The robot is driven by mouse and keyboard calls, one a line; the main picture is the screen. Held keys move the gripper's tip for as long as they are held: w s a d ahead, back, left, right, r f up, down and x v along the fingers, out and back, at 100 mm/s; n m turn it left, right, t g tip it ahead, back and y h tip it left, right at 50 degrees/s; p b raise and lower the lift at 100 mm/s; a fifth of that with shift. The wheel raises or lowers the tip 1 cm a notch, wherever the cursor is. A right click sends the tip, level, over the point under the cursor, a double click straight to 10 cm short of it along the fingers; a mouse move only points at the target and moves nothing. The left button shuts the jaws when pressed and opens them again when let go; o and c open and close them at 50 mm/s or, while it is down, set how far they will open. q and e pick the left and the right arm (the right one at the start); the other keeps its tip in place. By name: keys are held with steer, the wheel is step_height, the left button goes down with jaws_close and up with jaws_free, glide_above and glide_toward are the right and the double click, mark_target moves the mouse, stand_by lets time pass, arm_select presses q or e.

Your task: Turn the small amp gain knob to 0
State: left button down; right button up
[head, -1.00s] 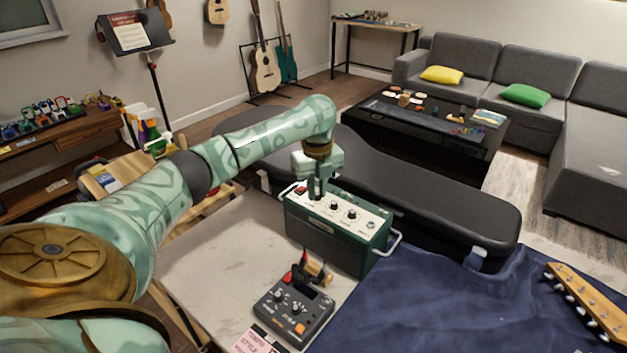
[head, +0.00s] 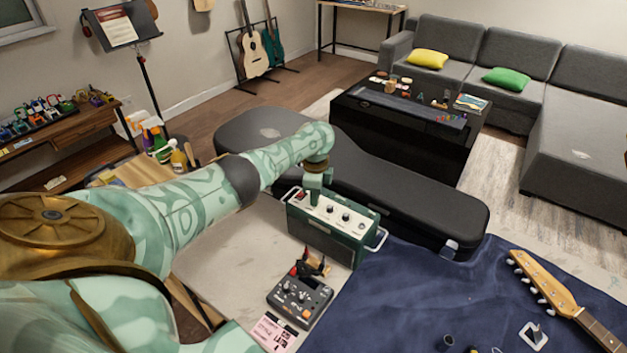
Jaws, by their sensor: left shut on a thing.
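The small amp (head: 330,240) is a dark green box with a white top panel, on the pale table mat. Several black knobs show on its panel, with a red switch at the left end. My left gripper (head: 315,200) points down onto the left part of the panel, just right of the red switch. It is shut on a knob there, the gain knob by its place; the fingers hide the knob and its pointer. I cannot read the knob's setting. My right gripper is not in view.
A grey multi-knob pedal (head: 300,298) stands in front of the amp. A black guitar case (head: 410,190) lies right behind it. A dark blue cloth (head: 420,290) lies at right, with a guitar headstock (head: 545,280) on it. The pale mat (head: 225,245) is clear left of the amp.

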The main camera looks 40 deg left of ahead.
arm_select(q)
steer(key=n+p, duration=0.1)
steer(key=n, duration=0.2)
steer(key=shift+d+n, duration=0.1)
steer(key=shift+n, duration=0.2)
steer(key=n, duration=0.5)
steer(key=shift+p, duration=0.35)
steer(key=c, duration=1.3)
jaws_free()
steer(key=shift+c, duration=0.2)
steer(key=shift+r, duration=0.15)
step_height(320, 180, up, 16)
steer(key=p, duration=1.4)
